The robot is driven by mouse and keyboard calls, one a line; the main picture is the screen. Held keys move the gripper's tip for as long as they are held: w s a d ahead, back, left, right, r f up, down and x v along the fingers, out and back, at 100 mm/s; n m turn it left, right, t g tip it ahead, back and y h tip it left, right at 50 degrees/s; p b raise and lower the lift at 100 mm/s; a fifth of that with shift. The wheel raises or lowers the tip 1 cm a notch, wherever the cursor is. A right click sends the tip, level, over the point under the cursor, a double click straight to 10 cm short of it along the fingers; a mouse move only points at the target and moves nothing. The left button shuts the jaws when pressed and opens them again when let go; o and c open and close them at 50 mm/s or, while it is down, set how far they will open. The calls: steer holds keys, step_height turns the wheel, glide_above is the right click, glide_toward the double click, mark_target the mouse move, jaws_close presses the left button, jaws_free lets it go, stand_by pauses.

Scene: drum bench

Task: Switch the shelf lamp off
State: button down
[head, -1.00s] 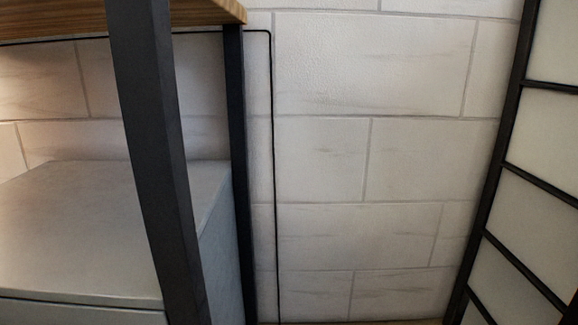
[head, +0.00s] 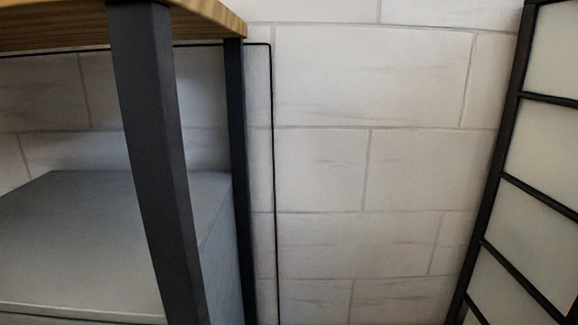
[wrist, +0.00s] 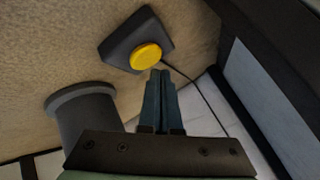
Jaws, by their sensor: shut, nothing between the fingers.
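A yellow round button (wrist: 146,56) sits on a dark, angular switch base (wrist: 122,40) on a tan surface in the wrist view. A thin black cable (wrist: 196,88) runs from beside it toward the lower right. My gripper (wrist: 161,74) is shut and empty. Its fingertips appear right at the button's edge; I cannot tell whether they touch it. No lamp can be made out for certain in either view. No warm glow shows under the wooden top in the head view, where the switch and my gripper are out of sight.
A dark grey cylinder (wrist: 85,118) stands left of my fingers. In the head view, a wooden top (head: 215,18) on dark posts (head: 150,140) stands over a grey cabinet (head: 90,230). A black-framed panel (head: 535,140) is at right, before a pale tiled wall (head: 370,80).

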steer(key=shift+r, duration=0.3)
step_height(320, 180, up, 6)
steer(key=p, duration=0.6)
steer(key=shift+f, duration=0.1)
